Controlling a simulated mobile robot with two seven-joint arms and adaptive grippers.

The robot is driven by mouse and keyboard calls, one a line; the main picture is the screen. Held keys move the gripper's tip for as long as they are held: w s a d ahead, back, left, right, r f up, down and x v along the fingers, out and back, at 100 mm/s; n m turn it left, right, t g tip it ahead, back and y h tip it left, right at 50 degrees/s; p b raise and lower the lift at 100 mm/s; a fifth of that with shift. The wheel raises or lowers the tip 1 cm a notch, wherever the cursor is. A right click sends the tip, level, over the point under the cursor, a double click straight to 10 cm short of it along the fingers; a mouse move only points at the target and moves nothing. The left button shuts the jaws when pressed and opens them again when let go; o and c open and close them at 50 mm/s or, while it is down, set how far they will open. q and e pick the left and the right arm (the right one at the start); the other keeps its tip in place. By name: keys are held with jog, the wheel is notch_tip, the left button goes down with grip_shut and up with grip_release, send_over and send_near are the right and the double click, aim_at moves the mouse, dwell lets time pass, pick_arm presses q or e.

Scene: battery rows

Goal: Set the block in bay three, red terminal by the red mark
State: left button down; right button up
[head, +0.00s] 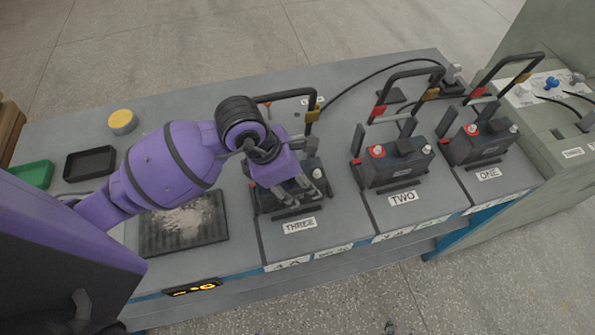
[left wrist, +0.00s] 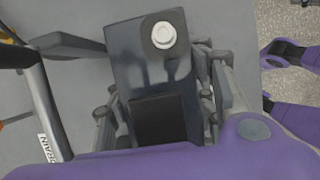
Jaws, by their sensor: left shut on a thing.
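My left gripper (head: 298,192) is over bay three, marked by the THREE label (head: 300,225), and is shut on a dark block (left wrist: 140,70). In the left wrist view the block shows a pale terminal (left wrist: 163,35) and a black raised part; its other end is hidden behind my purple hand. In the head view the pale terminal is on the right. The red terminal is hidden. Bay three's bar frame (head: 288,93) stands raised behind, with a yellow mark on its right; a little red shows at the left. I cannot tell whether the block rests fully on the bay floor.
Bay two (head: 402,197) and bay one (head: 488,174) hold similar blocks, red terminals left, under raised bar frames. Left of bay three are a dark gritty tray (head: 152,240), a black tray (head: 90,163), a green tray (head: 33,175) and a yellow round lid (head: 122,121).

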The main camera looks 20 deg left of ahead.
pick_arm(q)
jog(key=shift+d+r, duration=0.2)
jog(key=shift+r, duration=0.05)
jog(key=shift+f, duration=0.15)
jog(key=c, duration=1.1)
grip_release()
jog(key=shift+f, duration=0.1)
jog(key=shift+s, duration=0.1)
jog(key=shift+a+r, duration=0.15)
jog(key=shift+r, duration=0.35)
jog(key=p+v, duration=0.2)
jog(key=v, duration=0.1)
jog(key=shift+r, duration=0.25)
jog(key=shift+s+a+f, duration=0.3)
jog(key=shift+a, duration=0.15)
jog(key=shift+s+a+f, duration=0.3)
jog(key=shift+s+a, duration=0.05)
jog(key=shift+a, duration=0.15)
jog(key=s+a, duration=0.1)
jog(key=a, duration=0.1)
jog(key=s+a, duration=0.4)
jog(key=shift+a, duration=0.4)
jog(key=shift+s+a+p, duration=0.25)
jog(key=shift+a+p, duration=0.05)
jog(key=shift+a, duration=0.2)
pick_arm(e)
jog(key=shift+w+a+r, duration=0.1)
jog(key=shift+r, duration=0.5)
jog(key=shift+w+a+r, duration=0.1)
jog(key=shift+r, duration=0.5)
